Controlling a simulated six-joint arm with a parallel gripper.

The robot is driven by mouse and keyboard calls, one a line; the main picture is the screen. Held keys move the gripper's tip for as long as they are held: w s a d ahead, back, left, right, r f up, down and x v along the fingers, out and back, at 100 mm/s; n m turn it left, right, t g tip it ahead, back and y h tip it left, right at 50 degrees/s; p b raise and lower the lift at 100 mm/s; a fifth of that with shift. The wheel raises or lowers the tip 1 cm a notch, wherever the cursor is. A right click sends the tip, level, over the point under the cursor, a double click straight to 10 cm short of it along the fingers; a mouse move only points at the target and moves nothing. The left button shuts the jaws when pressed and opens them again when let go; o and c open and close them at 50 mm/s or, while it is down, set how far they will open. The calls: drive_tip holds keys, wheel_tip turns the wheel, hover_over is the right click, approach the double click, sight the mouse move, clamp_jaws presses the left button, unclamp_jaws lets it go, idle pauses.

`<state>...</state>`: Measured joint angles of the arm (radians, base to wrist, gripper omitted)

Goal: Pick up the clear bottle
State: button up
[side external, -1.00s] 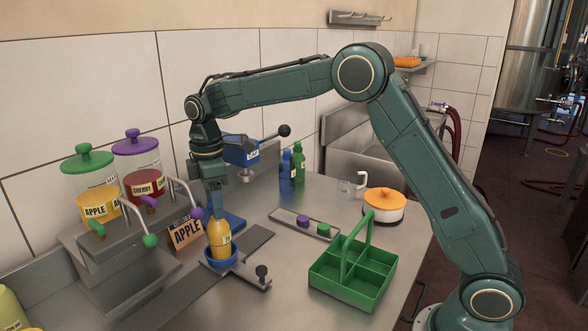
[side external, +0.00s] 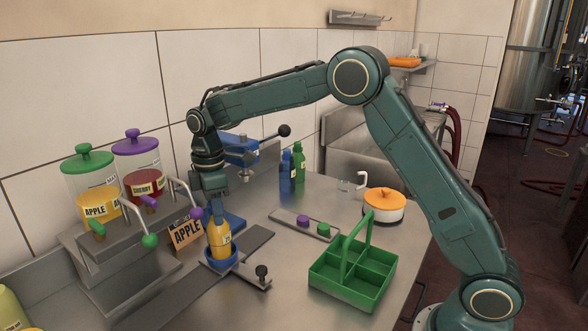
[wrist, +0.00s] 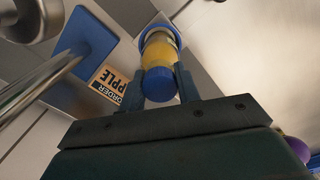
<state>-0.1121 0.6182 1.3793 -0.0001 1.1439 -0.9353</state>
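The clear bottle (side external: 219,240) holds yellow liquid and stands upright in a blue round holder (side external: 220,264) on a metal bar. In the wrist view the bottle (wrist: 160,50) has a blue cap (wrist: 158,84) toward me. My gripper (side external: 217,203) points down over the bottle's top. In the wrist view the fingers of my gripper (wrist: 160,88) are on either side of the cap. They look very close to it, but I cannot tell whether they touch or press it.
Apple (side external: 95,205) and cherry (side external: 148,184) dispensers with levers and spouts stand left. An orange order card (side external: 186,233) is beside the bottle. A green divided carrier (side external: 352,276), a white pot with orange lid (side external: 384,206) and blue and green bottles (side external: 298,165) stand apart on the counter.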

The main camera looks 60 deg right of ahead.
clamp_jaws()
drive_tip(key=shift+r, duration=0.1)
wheel_tip(320, 180, up, 20)
idle(0.8)
drive_tip(key=shift+s+d, duration=0.1)
drive_tip(key=shift+d, duration=0.05)
idle(0.6)
